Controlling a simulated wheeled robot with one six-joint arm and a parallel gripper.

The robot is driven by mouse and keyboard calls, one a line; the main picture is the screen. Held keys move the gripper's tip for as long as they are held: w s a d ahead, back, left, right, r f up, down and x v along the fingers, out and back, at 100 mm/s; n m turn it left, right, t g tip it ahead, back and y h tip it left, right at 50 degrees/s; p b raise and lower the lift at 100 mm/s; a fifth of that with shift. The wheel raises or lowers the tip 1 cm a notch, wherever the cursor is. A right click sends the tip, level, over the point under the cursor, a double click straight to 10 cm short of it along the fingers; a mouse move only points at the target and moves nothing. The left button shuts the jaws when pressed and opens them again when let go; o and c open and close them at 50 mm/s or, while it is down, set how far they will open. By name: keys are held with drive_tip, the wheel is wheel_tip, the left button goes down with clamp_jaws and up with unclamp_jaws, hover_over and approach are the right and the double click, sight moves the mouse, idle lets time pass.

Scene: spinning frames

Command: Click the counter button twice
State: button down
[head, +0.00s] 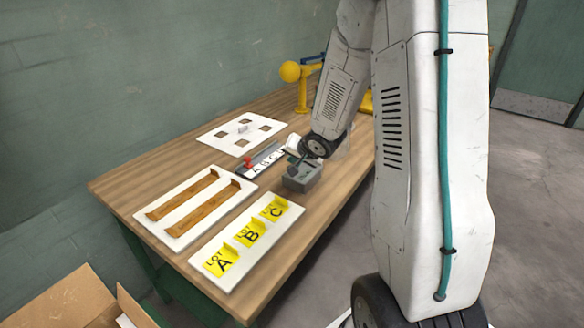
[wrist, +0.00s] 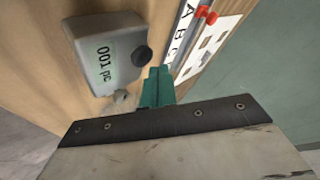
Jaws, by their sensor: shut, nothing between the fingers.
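The counter is a grey box (head: 301,180) on the wooden table, and it also shows in the wrist view (wrist: 98,30). Its green display (wrist: 107,62) reads 001, followed by small letters. A dark round button (wrist: 141,56) sticks out at the box's edge near my fingers. My gripper (wrist: 158,76) has teal fingers, shut and empty, with the tips just beside the button in the picture. I cannot tell whether they touch it. In the head view my gripper (head: 295,160) is above the box's far side, partly hidden by my arm.
A lettered strip with a red slider (head: 248,162) lies beside the counter. A white plate with square holes (head: 242,133), a board with two wooden rails (head: 195,205) and a board with yellow LOT labels (head: 246,240) lie around. A yellow ball-ended stand (head: 291,72) rises behind.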

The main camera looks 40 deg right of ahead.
drive_tip(key=shift+r, duration=2.5)
idle(0.7)
